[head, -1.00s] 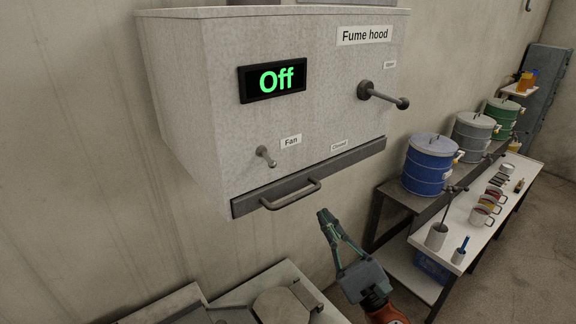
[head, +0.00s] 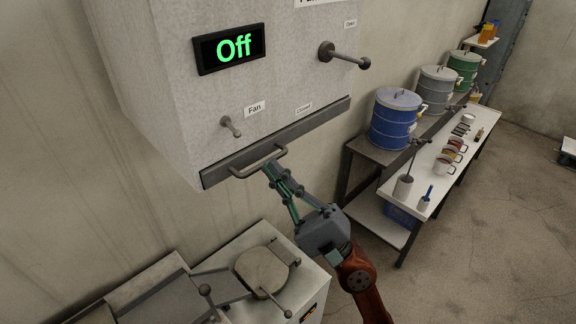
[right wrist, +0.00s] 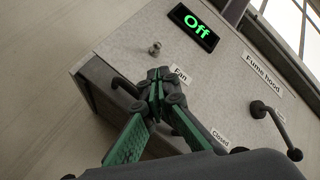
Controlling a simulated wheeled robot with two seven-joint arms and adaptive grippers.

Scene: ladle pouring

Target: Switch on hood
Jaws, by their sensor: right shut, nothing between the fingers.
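The fume hood (head: 170,105) hangs on the wall, and its display (head: 230,48) reads "Off" in green. The small fan switch (head: 231,127) sticks out left of the "Fan" label; it also shows in the right wrist view (right wrist: 155,48). A lever (head: 345,57) sits between the Open and Closed labels, its knob pointing right. My right gripper (head: 269,165) is shut and empty, its tips close to the handle (head: 258,165) at the hood's lower edge, below the fan switch. I cannot tell whether it touches the handle. My left gripper is not in view.
Below the hood stands a machine with a round lid (head: 262,270) and a ball-ended lever (head: 206,290). To the right, a shelf holds blue (head: 395,120), grey and green drums. A white bench (head: 425,190) carries cups and tools.

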